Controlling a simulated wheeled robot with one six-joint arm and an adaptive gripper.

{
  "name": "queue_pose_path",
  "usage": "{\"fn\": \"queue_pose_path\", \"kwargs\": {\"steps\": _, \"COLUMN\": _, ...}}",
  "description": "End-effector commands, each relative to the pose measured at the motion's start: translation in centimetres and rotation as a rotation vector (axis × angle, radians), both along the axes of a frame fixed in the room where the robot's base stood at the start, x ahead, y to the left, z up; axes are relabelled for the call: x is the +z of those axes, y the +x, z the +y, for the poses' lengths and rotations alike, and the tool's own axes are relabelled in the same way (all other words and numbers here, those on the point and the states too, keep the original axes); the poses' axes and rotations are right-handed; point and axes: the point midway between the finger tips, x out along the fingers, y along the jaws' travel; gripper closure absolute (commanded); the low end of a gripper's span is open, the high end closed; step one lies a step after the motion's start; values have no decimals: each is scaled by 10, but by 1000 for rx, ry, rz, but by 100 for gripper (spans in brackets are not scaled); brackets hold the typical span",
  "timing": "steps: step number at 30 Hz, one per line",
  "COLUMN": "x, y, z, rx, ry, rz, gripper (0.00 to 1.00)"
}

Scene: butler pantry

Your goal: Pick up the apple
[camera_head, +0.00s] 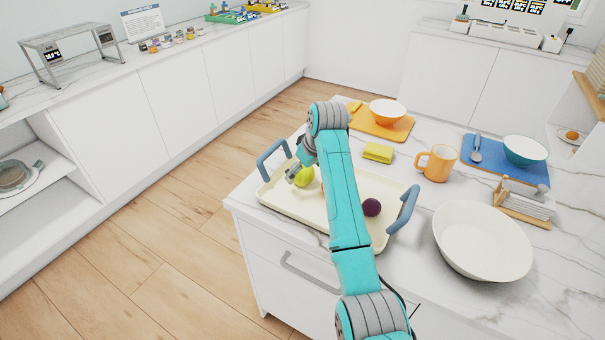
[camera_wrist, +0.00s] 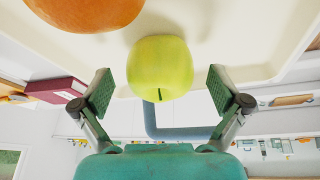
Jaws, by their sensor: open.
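The apple (camera_head: 303,177) is yellow-green and lies in the cream tray (camera_head: 282,202), near its left end. In the wrist view the apple (camera_wrist: 160,68) sits centred between the two spread fingers of my gripper (camera_wrist: 160,92), with a gap on each side. My gripper (camera_head: 297,172) is open and empty, right at the apple in the head view, where it partly overlaps the fruit. An orange (camera_wrist: 85,12) lies close beside the apple in the wrist view; in the head view it is mostly hidden behind my arm.
A dark purple fruit (camera_head: 371,207) lies in the tray's right part. The tray has raised blue-grey handles (camera_head: 404,209). A large white bowl (camera_head: 482,241), an orange mug (camera_head: 436,163) and a yellow sponge (camera_head: 378,152) stand on the counter nearby.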

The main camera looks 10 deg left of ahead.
Motion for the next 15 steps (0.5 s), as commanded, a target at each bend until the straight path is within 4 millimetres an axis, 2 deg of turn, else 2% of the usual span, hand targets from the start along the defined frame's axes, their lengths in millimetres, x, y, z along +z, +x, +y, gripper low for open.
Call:
{"fn": "queue_pose_path", "kwargs": {"steps": 5, "x": -13, "y": 5, "z": 5, "rx": 1, "ry": 0, "rz": 0, "gripper": 2}}
{"fn": "queue_pose_path", "kwargs": {"steps": 12, "x": -14, "y": 5, "z": 5, "rx": 0, "ry": 0, "rz": -1, "gripper": 2}}
{"fn": "queue_pose_path", "kwargs": {"steps": 13, "x": -14, "y": 5, "z": 5, "rx": 0, "ry": 1, "rz": -1, "gripper": 7}}
{"fn": "queue_pose_path", "kwargs": {"steps": 15, "x": -14, "y": 5, "z": 5, "rx": 0, "ry": 1, "rz": -1, "gripper": 24}}
